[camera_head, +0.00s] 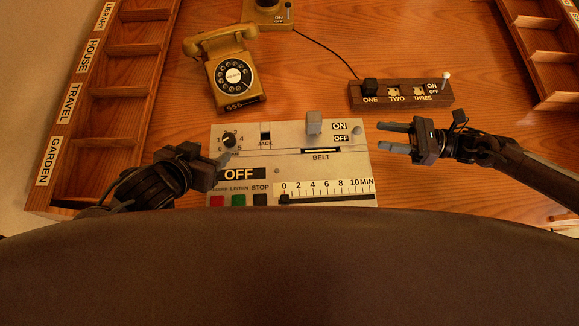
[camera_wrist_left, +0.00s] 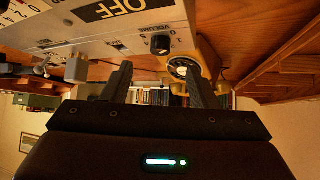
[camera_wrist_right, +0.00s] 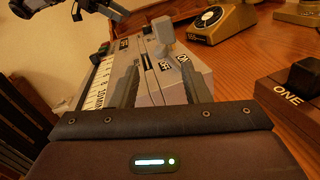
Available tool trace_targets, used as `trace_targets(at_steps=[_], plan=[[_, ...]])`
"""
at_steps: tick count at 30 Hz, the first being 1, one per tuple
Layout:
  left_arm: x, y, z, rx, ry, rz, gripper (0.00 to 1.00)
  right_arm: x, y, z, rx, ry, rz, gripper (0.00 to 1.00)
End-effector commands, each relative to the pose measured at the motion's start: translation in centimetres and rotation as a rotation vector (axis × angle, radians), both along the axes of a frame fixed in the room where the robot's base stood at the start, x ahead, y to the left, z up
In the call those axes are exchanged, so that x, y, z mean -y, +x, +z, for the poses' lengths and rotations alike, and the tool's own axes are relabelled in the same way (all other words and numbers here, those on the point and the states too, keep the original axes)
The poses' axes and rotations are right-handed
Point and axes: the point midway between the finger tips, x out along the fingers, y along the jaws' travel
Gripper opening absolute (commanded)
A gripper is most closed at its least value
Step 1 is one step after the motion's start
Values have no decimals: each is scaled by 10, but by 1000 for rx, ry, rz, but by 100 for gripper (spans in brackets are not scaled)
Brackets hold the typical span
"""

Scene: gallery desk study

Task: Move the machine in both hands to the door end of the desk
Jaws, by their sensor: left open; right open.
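The machine (camera_head: 290,168) is a grey box with a dial, an OFF label, coloured buttons, a minute scale and an upright grey lever. It lies on the wooden desk (camera_head: 310,60) close to my body. My left gripper (camera_head: 222,168) is open at the machine's left edge; whether it touches cannot be told. The left wrist view shows the machine (camera_wrist_left: 120,25) past the open fingers (camera_wrist_left: 160,85). My right gripper (camera_head: 385,138) is open and empty, just right of the machine's right edge. The machine's end (camera_wrist_right: 165,85) shows beyond its fingers (camera_wrist_right: 160,85) in the right wrist view.
A yellow telephone (camera_head: 222,60) stands behind the machine. A brown switch strip (camera_head: 400,95) labelled ONE, TWO, THREE lies behind my right gripper. A labelled wooden rack (camera_head: 120,75) lines the left side, another rack (camera_head: 550,50) the right.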

Motion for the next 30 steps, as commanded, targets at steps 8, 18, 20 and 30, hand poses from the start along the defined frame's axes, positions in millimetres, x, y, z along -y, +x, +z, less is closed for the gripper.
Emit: trace_targets(at_steps=[8, 18, 20, 30], plan=[[7, 23, -22, 3, 0, 4, 54, -34, 4, 0, 0, 5, 2, 42], [17, 49, -51, 1, 1, 0, 54, -73, 10, 0, -1, 1, 1, 42], [18, 51, -53, 1, 1, 0, 54, -75, 10, 0, -1, 1, 1, 42], [18, 51, -54, 0, 1, -1, 48, -76, 11, 0, 0, 1, 0, 37]])
